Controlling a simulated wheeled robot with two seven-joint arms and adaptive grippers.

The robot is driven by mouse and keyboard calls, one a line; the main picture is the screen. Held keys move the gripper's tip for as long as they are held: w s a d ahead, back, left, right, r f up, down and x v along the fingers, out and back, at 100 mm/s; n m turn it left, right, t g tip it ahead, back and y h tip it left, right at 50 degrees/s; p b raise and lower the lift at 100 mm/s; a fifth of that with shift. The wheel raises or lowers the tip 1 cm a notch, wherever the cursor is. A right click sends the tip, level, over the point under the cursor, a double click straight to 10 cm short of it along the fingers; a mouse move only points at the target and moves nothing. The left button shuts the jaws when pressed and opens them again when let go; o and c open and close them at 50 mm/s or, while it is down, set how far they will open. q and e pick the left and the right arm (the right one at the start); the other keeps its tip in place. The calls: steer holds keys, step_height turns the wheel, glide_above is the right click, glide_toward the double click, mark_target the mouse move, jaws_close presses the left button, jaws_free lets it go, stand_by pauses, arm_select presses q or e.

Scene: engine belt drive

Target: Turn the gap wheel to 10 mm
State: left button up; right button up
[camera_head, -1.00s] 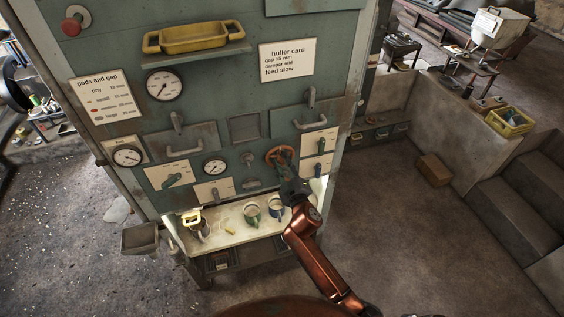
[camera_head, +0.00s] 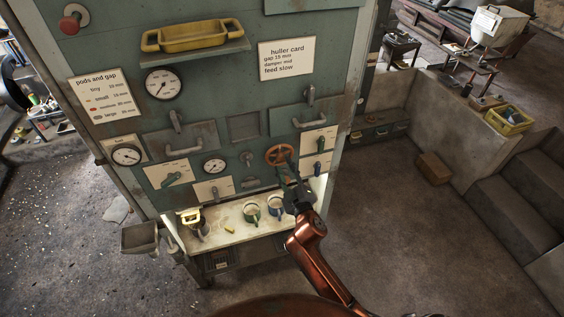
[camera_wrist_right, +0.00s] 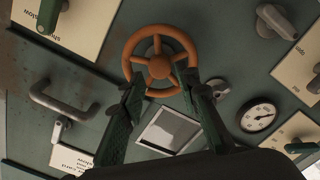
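An orange-brown spoked handwheel (camera_head: 279,155) sits on the lower right of the green machine panel, and it also shows large in the right wrist view (camera_wrist_right: 160,65). I take it as the gap wheel. My right gripper (camera_head: 289,172) is just below it, pointing up at it. In the wrist view the right gripper (camera_wrist_right: 160,78) is open, its two dark fingers apart. The fingertips overlap the wheel's lower rim in the picture; contact cannot be told. A small round dial (camera_head: 214,166) is left of the wheel; its reading is too small. My left gripper is not in view.
The huller card (camera_head: 287,59) reads gap 15 mm. The pods and gap card (camera_head: 105,95) is at the left. Below the wheel, a lit shelf (camera_head: 226,238) holds cups. Levers and grey handles (camera_head: 184,149) surround the wheel. Open floor lies to the right.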

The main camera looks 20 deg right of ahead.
steer(key=s, duration=0.8)
steer(key=shift+s, duration=0.15)
steer(key=shift+d, duration=0.15)
steer(key=shift+c, duration=0.5)
stand_by(0.5)
